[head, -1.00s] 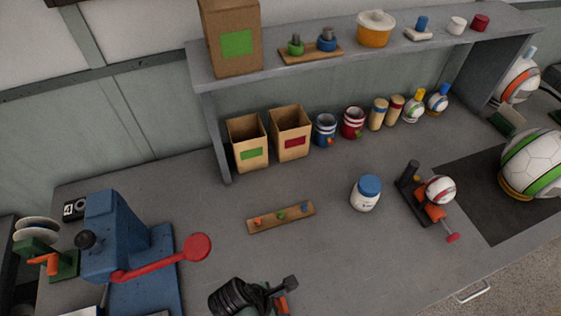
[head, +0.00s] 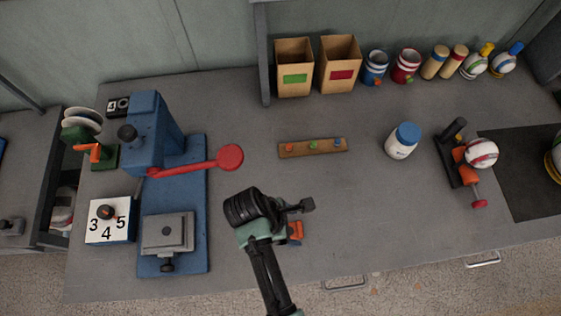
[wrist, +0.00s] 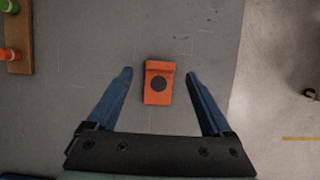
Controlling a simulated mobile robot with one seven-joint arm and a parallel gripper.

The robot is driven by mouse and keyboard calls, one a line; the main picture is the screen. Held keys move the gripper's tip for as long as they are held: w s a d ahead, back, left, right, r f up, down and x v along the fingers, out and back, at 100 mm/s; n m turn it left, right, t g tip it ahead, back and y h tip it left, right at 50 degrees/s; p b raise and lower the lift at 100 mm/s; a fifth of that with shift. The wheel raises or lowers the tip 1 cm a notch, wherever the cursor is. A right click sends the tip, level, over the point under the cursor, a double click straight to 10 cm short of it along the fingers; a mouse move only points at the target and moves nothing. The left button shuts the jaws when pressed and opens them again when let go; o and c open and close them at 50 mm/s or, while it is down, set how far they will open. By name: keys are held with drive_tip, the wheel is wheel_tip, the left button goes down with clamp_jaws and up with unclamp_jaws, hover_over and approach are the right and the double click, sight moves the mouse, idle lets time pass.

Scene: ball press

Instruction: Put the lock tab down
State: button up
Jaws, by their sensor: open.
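The lock tab, an orange block with a dark round spot (wrist: 158,84), lies on the grey worktop in the wrist view. It sits between the two blue fingers of my gripper (wrist: 160,74), with a gap on each side. The fingers are open and hold nothing. In the head view, the orange tab (head: 296,231) shows just right of my dark wrist, partly covered by it. My fingers are mostly hidden there.
A blue press (head: 157,130) with a red-knobbed lever (head: 229,157) stands to the left. A wooden strip with coloured pegs (head: 313,148) lies behind my gripper. A white jar (head: 401,146) and a ball clamp (head: 457,162) are to the right. Worktop around the tab is clear.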

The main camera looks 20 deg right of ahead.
drive_tip(key=s+v, duration=0.1)
drive_tip(key=v, duration=0.7)
drive_tip(key=shift+w+a+r, duration=0.2)
drive_tip(key=shift+w+r, duration=0.2)
drive_tip(key=shift+w, duration=0.15)
